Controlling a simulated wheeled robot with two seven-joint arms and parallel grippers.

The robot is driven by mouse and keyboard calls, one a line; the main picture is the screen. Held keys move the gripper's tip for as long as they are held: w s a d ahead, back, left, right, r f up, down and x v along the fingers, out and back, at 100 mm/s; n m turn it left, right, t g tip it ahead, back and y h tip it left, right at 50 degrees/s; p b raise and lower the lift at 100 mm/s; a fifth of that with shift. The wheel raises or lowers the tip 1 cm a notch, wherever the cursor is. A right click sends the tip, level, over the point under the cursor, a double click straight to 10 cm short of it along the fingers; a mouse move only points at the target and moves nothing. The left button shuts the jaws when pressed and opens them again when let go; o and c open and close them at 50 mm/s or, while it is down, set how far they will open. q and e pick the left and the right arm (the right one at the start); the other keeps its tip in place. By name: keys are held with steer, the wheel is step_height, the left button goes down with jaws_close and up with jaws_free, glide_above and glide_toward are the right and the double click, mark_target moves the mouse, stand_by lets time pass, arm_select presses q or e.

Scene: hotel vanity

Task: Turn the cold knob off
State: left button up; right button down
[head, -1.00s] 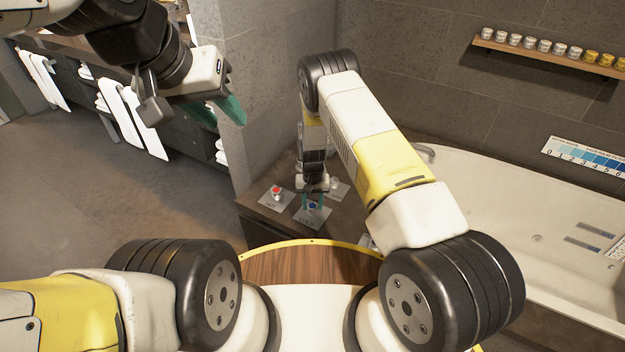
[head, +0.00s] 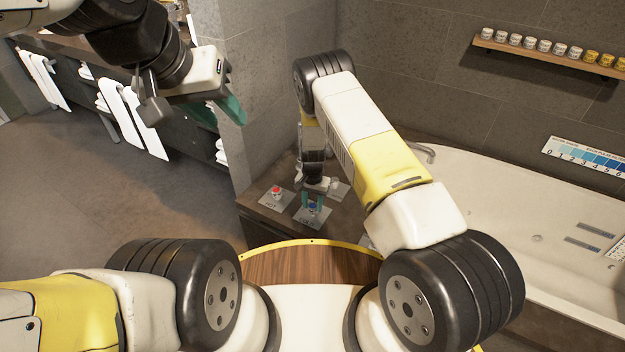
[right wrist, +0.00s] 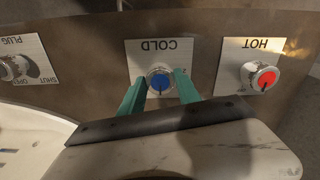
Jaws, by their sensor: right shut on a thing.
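The cold knob, with a blue cap and a metal rim, stands on a plate marked COLD (right wrist: 185,47). The knob (right wrist: 160,81) is in the middle of the right wrist view, with a dark mark line on its cap. My right gripper (right wrist: 160,85) has its two green fingers on either side of the knob and is shut on it. In the head view the right gripper (head: 313,203) reaches down to the same blue knob (head: 312,208). My left gripper (head: 222,105) is raised at the upper left, away from the knobs; its finger gap is unclear.
The hot knob (right wrist: 263,77), red-capped, stands beside the cold plate. A plug knob (right wrist: 14,69) is on the other side. The bathtub (head: 530,210) is at the right. A shelf of small jars (head: 550,55) hangs on the back wall.

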mark_target(313, 205)
steer(key=c, duration=0.9)
jaws_free()
steer(key=shift+o, duration=0.2)
steer(key=shift+r, duration=0.1)
step_height(313, 205, up, 8)
steer(key=shift+f, duration=0.15)
